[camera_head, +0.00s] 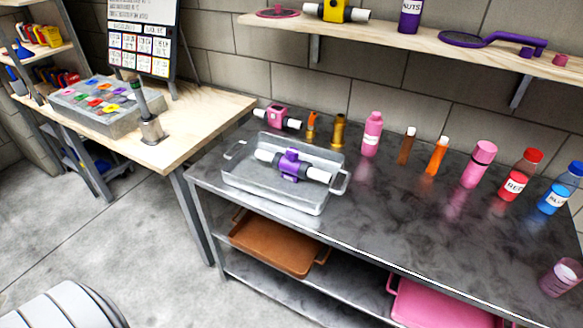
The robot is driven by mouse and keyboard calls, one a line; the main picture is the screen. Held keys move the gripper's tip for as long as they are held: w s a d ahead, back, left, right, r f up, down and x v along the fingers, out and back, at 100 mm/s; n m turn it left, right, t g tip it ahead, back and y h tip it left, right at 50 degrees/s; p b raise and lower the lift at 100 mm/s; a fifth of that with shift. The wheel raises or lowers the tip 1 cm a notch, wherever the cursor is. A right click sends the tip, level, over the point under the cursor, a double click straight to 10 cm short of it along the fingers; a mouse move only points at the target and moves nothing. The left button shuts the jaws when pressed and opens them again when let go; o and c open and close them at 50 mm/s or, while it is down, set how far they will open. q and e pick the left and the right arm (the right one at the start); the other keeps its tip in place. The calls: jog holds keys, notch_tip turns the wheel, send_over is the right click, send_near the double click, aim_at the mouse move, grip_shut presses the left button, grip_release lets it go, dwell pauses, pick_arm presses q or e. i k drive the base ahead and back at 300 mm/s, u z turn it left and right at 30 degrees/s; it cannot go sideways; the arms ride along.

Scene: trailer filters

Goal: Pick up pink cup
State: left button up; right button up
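A small translucent pink cup (561,278) stands on the dark metal workbench (390,225), close to the right edge of the view and near the bench's front. It has a light label on its side. Nothing touches it. A pink bottle (372,135) and a pink tumbler with a dark band (478,165) stand farther back on the same bench. Neither of my grippers shows in the head view.
Orange, red (520,175) and blue (558,192) bottles line the back. A wooden shelf (410,40) overhangs the bench. The bench's front right is clear around the cup.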

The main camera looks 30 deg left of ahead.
aim_at(561, 278)
jog(key=u, duration=3.3)
jog(key=k, duration=2.05)
jog(key=z, duration=1.4)
